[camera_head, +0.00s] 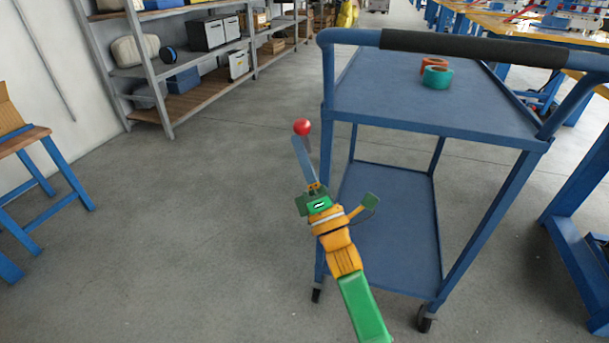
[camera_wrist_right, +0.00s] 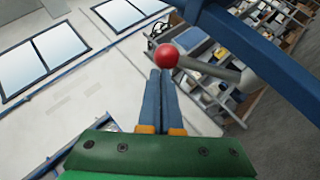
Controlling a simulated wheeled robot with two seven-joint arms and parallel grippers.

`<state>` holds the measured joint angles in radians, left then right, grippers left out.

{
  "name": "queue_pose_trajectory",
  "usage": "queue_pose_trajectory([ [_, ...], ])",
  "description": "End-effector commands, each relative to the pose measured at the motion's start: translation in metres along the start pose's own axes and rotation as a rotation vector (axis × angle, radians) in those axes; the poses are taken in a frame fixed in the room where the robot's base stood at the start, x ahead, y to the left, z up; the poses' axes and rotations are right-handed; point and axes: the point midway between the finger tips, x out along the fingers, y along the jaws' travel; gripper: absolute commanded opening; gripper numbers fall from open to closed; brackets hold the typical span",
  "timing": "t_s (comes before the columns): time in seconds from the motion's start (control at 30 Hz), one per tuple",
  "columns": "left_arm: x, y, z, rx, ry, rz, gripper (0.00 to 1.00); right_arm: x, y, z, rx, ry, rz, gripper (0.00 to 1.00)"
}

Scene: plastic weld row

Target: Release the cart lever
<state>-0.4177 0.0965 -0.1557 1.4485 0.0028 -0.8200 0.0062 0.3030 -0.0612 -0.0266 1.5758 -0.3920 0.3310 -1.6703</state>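The cart lever shows in the right wrist view as a grey rod (camera_wrist_right: 208,68) ending in a red ball knob (camera_wrist_right: 166,57). In the head view the red knob (camera_head: 302,127) is left of the blue cart (camera_head: 430,110); most of the rod is hidden or hard to make out. My right gripper (camera_head: 296,140) points up at the knob, with its tips just below it in the picture. In the wrist view its two blue fingers (camera_wrist_right: 160,73) lie side by side, with nothing between them. The knob is just beyond the tips; I cannot tell whether they touch. My left gripper is not in view.
The cart has a black-gripped handle (camera_head: 470,48), with orange and teal tape rolls (camera_head: 437,77) on its top shelf. Loaded shelving (camera_head: 190,95) stands at the back left, a wooden-topped table (camera_head: 22,140) at the left. The floor left of the cart is clear.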

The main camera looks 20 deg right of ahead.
Motion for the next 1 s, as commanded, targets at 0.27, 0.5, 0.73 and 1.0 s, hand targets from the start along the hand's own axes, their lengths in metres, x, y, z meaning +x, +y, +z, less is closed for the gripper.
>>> queue_pose_trajectory([
  [0.27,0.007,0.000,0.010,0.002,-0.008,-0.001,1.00,0.031,-0.003,0.014,-0.003,-0.001,0.004,0.00],
  [0.5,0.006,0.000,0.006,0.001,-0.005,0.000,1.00,0.045,-0.006,0.024,-0.004,0.000,0.003,0.00],
  [0.73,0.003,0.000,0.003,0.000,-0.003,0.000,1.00,0.053,-0.007,0.029,-0.003,0.000,0.004,0.00],
  [1.0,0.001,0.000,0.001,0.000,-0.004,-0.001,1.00,0.057,-0.008,0.032,-0.004,0.000,0.003,0.00],
])
